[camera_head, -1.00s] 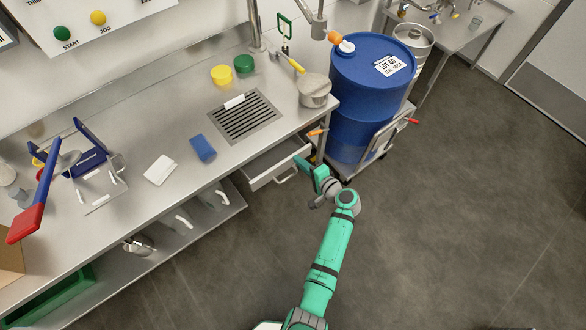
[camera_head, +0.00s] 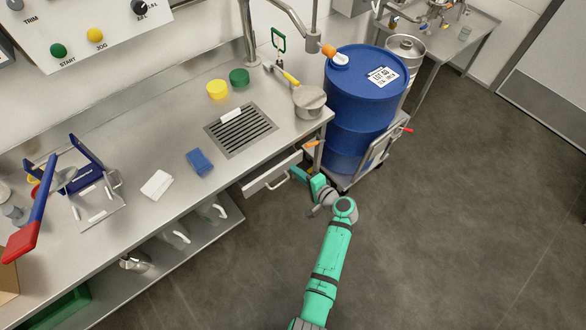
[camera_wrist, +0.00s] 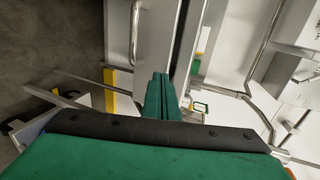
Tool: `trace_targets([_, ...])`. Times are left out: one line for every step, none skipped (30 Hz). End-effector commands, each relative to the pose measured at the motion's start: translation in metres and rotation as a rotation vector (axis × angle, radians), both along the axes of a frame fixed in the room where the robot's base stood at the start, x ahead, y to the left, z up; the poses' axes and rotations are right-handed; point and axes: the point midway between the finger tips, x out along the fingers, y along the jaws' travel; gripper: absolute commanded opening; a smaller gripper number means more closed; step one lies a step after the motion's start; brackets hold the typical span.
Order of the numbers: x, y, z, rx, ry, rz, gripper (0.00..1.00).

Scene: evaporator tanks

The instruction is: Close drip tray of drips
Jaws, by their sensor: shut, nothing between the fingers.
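The drip tray (camera_head: 262,182) is a drawer with a pale metal front and a bar handle, under the steel counter's front edge. It stands out a little from the counter. In the wrist view its front (camera_wrist: 155,40) and handle (camera_wrist: 135,30) are at the top. My green gripper (camera_head: 296,173) is at the right end of the tray front. The wrist view shows my gripper (camera_wrist: 160,76) with its fingers together and empty, their tips at the tray front. I cannot tell whether they touch it.
A slotted grate (camera_head: 240,130) is set in the counter above the tray. A blue drum (camera_head: 355,130) on a cart (camera_head: 372,160) stands close to the right of my gripper. A shelf with jugs (camera_head: 175,233) is lower left. The floor at right is clear.

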Motion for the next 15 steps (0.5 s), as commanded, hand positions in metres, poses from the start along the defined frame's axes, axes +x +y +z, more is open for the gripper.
trace_targets([-0.006, -0.004, -0.001, 0.001, 0.002, 0.002, 0.0])
trace_targets([-0.01, -0.007, -0.001, 0.0, 0.002, 0.004, 0.0])
trace_targets([-0.016, -0.011, 0.001, 0.0, 0.0, 0.005, 0.0])
trace_targets([-0.021, -0.014, 0.004, 0.0, 0.0, 0.006, 0.0])
trace_targets([-0.026, -0.017, 0.006, 0.0, 0.0, 0.007, 0.0])
trace_targets([-0.033, -0.021, 0.008, 0.0, 0.001, 0.009, 0.0])
trace_targets([-0.037, -0.024, 0.01, 0.001, 0.001, 0.01, 0.0])
trace_targets([-0.041, -0.027, 0.013, 0.0, 0.0, 0.01, 0.0])
trace_targets([-0.047, -0.032, 0.015, 0.0, 0.001, 0.011, 0.0])
trace_targets([-0.052, -0.036, 0.016, 0.0, 0.0, 0.01, 0.0])
trace_targets([-0.056, -0.041, 0.018, 0.0, 0.001, 0.008, 0.0])
trace_targets([-0.061, -0.047, 0.02, 0.0, 0.001, 0.004, 0.0])
trace_targets([-0.065, -0.051, 0.022, 0.0, 0.001, 0.004, 0.0])
trace_targets([-0.068, -0.054, 0.023, -0.001, 0.001, 0.003, 0.0])
trace_targets([-0.071, -0.058, 0.025, 0.0, 0.0, 0.001, 0.0])
